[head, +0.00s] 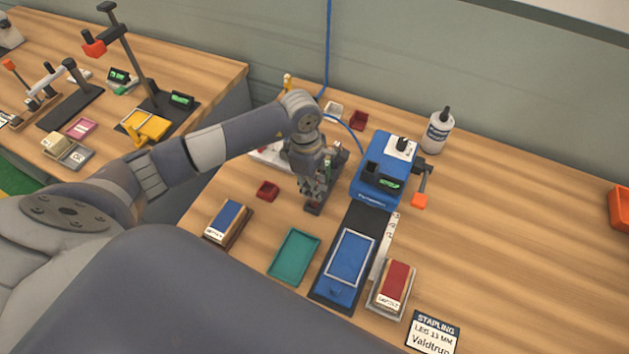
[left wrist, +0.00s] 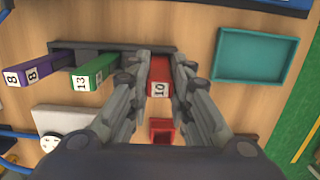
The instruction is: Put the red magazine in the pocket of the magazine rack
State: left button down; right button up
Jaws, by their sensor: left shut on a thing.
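My left gripper (head: 313,196) points down over the table, left of the blue stapling machine. In the left wrist view its fingers (left wrist: 160,88) are shut on the red magazine (left wrist: 160,76), which bears the label 10. The dark grey magazine rack (left wrist: 122,46) lies just beyond it. A green magazine (left wrist: 93,75) labelled 13 and a purple magazine (left wrist: 45,68) labelled 8 stand at the rack, left of the red one. The red magazine lines up with the rack's end, but I cannot tell whether its lower end is inside a pocket. My right gripper is out of view.
A small red bin (head: 268,190) stands left of the gripper. A teal tray (head: 294,257) lies nearer to me. The blue machine (head: 384,180) has a lever on its right. A white bottle (head: 438,132) stands behind it. The table's right side is mostly clear.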

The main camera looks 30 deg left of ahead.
pick_arm(q)
jog(key=shift+f, duration=0.1)
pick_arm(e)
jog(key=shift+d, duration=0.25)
pick_arm(q)
jog(key=shift+f+b, duration=0.15)
jog(key=shift+b, duration=0.2)
jog(key=c, duration=1.4)
grip_release()
jog(key=shift+c, duration=0.2)
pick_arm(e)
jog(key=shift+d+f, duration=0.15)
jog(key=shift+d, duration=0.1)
pick_arm(q)
jog(key=shift+r, duration=0.2)
notch_tip(320, 180, up, 12)
jog(key=a+b, duration=0.1)
jog(key=b, duration=0.2)
jog(key=shift+a, duration=0.2)
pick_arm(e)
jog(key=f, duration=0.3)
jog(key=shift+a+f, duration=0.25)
